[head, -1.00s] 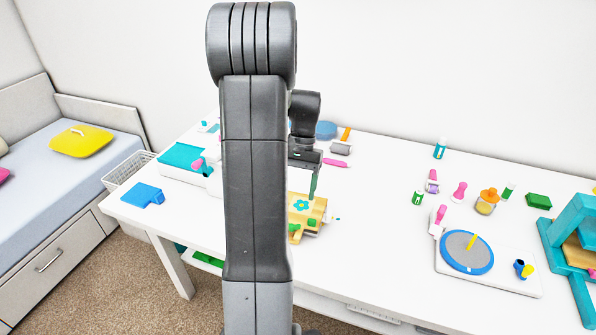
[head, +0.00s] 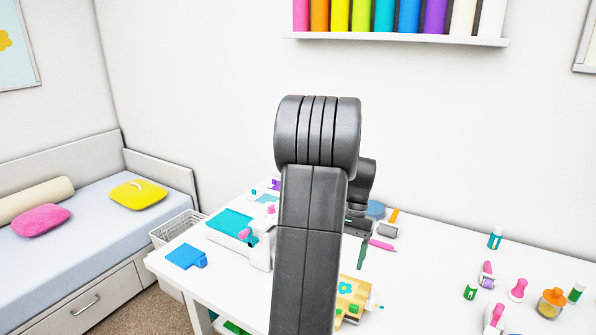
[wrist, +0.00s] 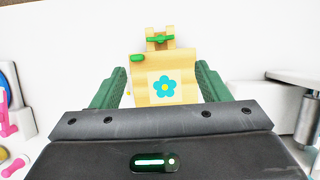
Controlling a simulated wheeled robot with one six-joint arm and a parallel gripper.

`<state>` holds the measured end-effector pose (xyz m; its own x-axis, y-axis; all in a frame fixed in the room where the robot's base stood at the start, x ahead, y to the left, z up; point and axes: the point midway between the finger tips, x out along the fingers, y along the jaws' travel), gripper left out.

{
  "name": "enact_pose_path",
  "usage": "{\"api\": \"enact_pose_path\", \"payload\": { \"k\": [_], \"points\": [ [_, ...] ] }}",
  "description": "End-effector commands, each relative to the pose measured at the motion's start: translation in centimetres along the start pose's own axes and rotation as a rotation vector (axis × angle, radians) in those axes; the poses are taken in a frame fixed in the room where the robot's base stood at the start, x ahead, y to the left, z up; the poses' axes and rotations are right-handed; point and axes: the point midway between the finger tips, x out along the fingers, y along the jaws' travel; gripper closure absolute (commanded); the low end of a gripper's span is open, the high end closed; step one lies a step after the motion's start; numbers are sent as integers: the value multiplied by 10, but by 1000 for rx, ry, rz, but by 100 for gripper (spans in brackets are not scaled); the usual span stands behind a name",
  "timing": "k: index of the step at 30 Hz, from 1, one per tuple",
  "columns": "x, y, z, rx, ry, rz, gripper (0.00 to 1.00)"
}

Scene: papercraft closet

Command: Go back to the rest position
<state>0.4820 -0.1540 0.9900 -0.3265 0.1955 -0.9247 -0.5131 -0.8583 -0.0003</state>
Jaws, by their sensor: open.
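My gripper (wrist: 160,92) is open in the wrist view, with its two green fingers spread wide and nothing between them that it holds. In the head view the same piece (head: 345,302) is on the white table (head: 400,290), partly hidden behind my arm. My gripper's fingers (head: 362,255) show only slightly there, behind my arm's upright links.
Around the arm on the table are a teal-topped white machine (head: 230,224), a blue piece (head: 185,256) and a pink pen (head: 382,245). Several small bottles and tools, such as an orange-lidded jar (head: 551,303), stand at the right. A bed (head: 80,235) is at the left.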

Motion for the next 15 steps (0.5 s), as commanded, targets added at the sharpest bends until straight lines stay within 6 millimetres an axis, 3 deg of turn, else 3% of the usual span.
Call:
{"api": "enact_pose_path", "payload": {
  "k": [15],
  "points": [
    [97, 0, 2, -1, -6, 2, 31]
  ]
}}
